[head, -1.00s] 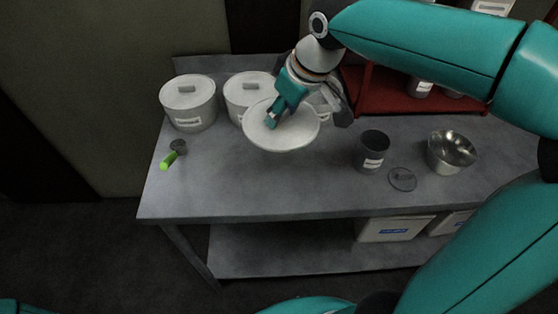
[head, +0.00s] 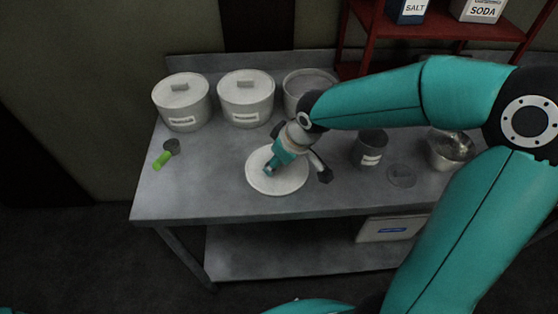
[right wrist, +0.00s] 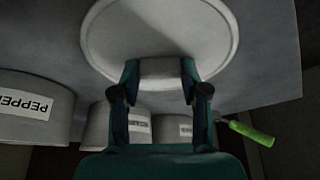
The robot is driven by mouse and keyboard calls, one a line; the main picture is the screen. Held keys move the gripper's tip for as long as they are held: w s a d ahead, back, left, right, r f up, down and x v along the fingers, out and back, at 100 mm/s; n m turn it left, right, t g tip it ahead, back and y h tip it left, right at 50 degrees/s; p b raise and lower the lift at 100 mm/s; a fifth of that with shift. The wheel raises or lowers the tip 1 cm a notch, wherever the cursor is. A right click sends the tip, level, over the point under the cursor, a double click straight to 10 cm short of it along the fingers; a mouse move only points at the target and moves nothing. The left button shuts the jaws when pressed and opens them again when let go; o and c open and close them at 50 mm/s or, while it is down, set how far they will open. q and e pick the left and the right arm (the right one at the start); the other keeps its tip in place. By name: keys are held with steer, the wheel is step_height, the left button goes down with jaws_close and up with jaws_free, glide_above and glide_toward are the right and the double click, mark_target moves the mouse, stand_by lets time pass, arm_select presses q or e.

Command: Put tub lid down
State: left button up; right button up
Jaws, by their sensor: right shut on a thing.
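The round white tub lid (head: 283,179) is low over the front middle of the grey table; I cannot tell whether it touches the surface. My right gripper (head: 271,167) is shut on the lid's handle. In the right wrist view the lid (right wrist: 160,30) fills the top middle, with its handle (right wrist: 161,70) between the fingers of the right gripper (right wrist: 161,80). An uncovered white tub (head: 297,103) stands at the back, partly hidden by my right arm. Two lidded white tubs, the left (head: 181,112) and the middle one (head: 246,108), stand beside it. My left gripper is not in view.
A green-handled scoop (head: 163,159) lies at the table's left. A dark cup (head: 369,148), a small clear lid (head: 401,175) and a metal bowl (head: 446,156) are at the right. A red shelf (head: 440,27) stands behind. The table's front left (head: 200,195) is clear.

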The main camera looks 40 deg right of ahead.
steer(key=shift+f, duration=0.2)
steer(key=o, duration=1)
steer(key=shift+s+r, duration=0.1)
steer(key=shift+r, duration=0.25)
steer(key=p+v, duration=0.1)
steer(key=v, duration=1)
steer(key=shift+s+r, duration=0.3)
steer(key=shift+d, duration=0.1)
